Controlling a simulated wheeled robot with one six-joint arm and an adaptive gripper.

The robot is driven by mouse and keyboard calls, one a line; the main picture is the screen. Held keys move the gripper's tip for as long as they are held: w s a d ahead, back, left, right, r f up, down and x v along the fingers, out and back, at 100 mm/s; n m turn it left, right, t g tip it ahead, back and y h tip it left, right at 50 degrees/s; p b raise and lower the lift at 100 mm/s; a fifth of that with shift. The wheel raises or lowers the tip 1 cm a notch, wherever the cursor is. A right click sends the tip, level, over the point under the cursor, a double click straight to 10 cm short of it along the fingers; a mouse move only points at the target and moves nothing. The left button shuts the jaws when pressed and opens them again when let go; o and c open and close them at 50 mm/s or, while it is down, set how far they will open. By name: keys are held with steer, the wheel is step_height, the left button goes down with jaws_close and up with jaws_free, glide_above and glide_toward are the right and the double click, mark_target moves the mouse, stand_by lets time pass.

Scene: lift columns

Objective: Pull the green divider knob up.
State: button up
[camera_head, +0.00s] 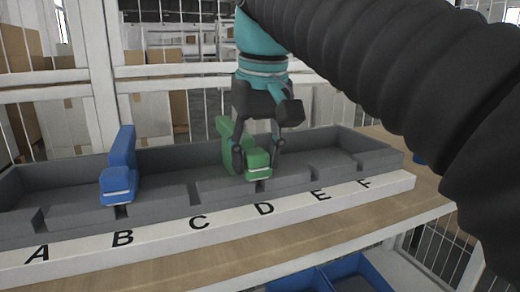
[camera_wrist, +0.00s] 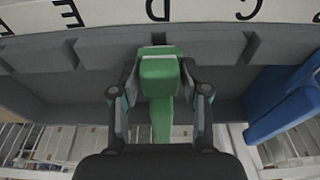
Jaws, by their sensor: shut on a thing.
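The green divider knob (camera_head: 258,161) is at the front of the green divider (camera_head: 232,150), above the grey tray near the letters C and D. My gripper (camera_head: 256,158) comes down from above with one finger on each side of the green piece. In the wrist view, the green knob (camera_wrist: 160,72) sits between the two fingers of my gripper (camera_wrist: 160,92), which is shut on it. The divider's lower edge is partly hidden by the tray front, so I cannot tell how deep it sits.
A blue divider (camera_head: 120,170) stands near letter B; it also shows in the wrist view (camera_wrist: 285,110). The grey tray (camera_head: 65,219) has notches along its front wall. A white lettered strip (camera_head: 180,238) runs along the front. Blue bins (camera_head: 325,278) lie below the shelf.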

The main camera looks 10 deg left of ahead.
steer(key=shift+r+p, duration=0.3)
steer(key=shift+r, duration=0.25)
steer(key=shift+r+p, duration=0.15)
steer(key=shift+p, duration=0.2)
steer(key=shift+c, duration=0.8)
steer(key=shift+r, duration=0.15)
steer(key=shift+r+p, duration=0.5)
steer(key=shift+p, duration=0.25)
steer(key=o, duration=0.9)
